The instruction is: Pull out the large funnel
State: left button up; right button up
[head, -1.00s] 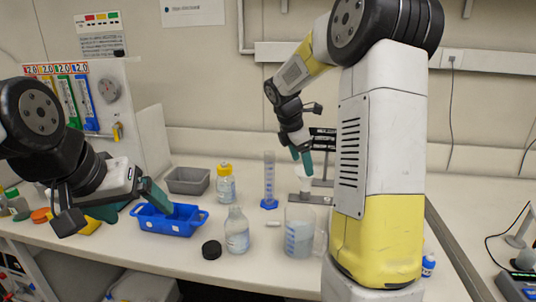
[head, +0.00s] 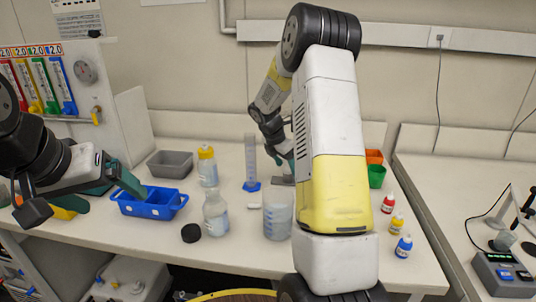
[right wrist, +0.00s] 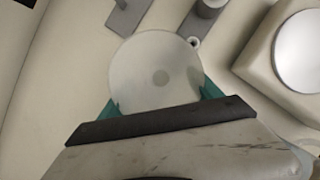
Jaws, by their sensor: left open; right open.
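A round, pale translucent disc, seemingly the large funnel seen from above (right wrist: 155,72), lies between the teal fingertips of my right gripper (right wrist: 160,100) in the right wrist view. The fingers are open on either side of it; I cannot tell whether they touch it. In the head view my right gripper (head: 287,157) is behind the clear beaker, low over the bench, partly covered by my own arm; the funnel is hidden there. My left gripper (head: 112,187) is open and empty at the left, beside the blue basket.
The bench (head: 225,215) holds a blue basket (head: 150,206), grey tray (head: 170,165), yellow-capped bottle (head: 207,168), measuring cylinder (head: 252,160), clear bottle (head: 215,213), black cap (head: 191,233) and beaker (head: 278,217). Small capped bottles (head: 397,225) stand right of my arm.

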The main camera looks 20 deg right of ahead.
jog(key=shift+d+f, duration=0.2)
jog(key=shift+f, duration=0.3)
jog(key=c, duration=1)
jog(key=shift+r, duration=1.25)
jog(key=shift+r, duration=0.4)
jog(key=shift+r, duration=0.1)
